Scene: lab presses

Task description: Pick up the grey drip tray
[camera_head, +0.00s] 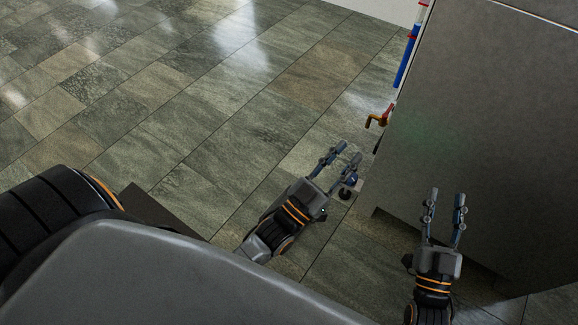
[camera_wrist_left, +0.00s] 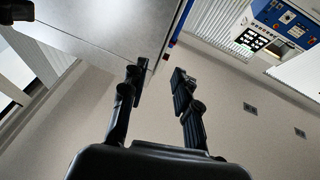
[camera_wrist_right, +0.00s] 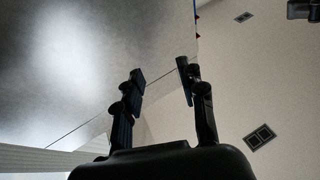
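I cannot make out a grey drip tray in any view. My left gripper (camera_head: 348,152) is open and empty, above the tiled floor just left of a large grey cabinet. In the left wrist view its two fingers (camera_wrist_left: 160,70) stand apart with nothing between them. My right gripper (camera_head: 447,196) is open and empty, in front of the cabinet's grey side. In the right wrist view its fingers (camera_wrist_right: 160,70) are also apart with nothing between them.
The large grey cabinet (camera_head: 480,110) fills the right of the head view. A blue and red tube (camera_head: 405,62) and an orange-brown valve handle (camera_head: 376,120) are on its left edge. Open tiled floor (camera_head: 200,110) lies left.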

